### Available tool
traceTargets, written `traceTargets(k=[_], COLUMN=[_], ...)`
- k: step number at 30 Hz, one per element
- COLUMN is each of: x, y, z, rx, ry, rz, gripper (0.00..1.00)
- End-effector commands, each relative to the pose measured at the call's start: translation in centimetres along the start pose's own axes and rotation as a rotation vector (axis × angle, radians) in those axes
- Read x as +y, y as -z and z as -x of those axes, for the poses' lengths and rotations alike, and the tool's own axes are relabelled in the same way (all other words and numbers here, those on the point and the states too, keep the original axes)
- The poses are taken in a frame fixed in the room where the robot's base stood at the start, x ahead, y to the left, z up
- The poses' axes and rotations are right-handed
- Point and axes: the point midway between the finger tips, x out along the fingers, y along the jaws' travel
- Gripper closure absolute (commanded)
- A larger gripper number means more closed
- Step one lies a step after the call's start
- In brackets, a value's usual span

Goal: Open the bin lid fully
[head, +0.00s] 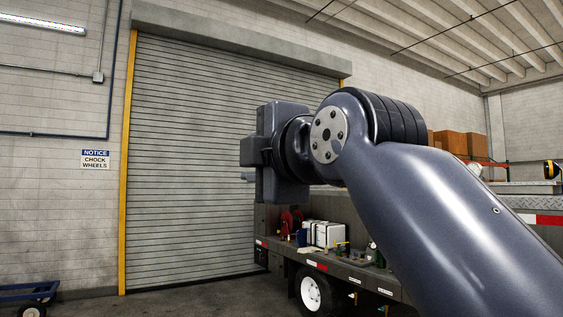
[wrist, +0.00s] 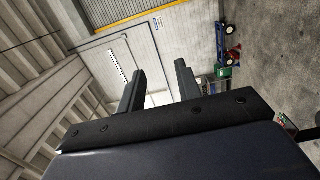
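I cannot make out a bin lid for certain in either view. My gripper (wrist: 160,69) is open and empty in the wrist view, its two dark fingers apart with the far wall showing between them. In the head view my arm covers much of the middle and right, and the gripper's fingers cannot be made out there. My gripper is in the air and touches nothing visible.
A truck bed (head: 278,242) carries a white box (head: 327,233) and several small items, partly behind my arm. A closed roller door (head: 200,150) stands behind. A blue cart (head: 28,293) is at lower left; it also shows in the wrist view (wrist: 222,45).

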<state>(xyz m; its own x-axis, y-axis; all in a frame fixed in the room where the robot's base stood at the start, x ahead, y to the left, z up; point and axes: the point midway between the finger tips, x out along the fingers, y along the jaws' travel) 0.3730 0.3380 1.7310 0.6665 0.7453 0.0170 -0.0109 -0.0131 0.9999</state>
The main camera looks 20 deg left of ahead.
Motion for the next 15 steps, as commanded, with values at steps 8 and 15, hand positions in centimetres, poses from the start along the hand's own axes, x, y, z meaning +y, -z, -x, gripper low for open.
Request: traceTargets(k=[8, 15], x=[1.4, 1.7], y=[0.0, 0.0], z=[1.3, 1.7], rx=[0.000, 0.000], ry=[0.002, 0.004], rz=[0.000, 0.000], gripper=[0.67, 0.67])
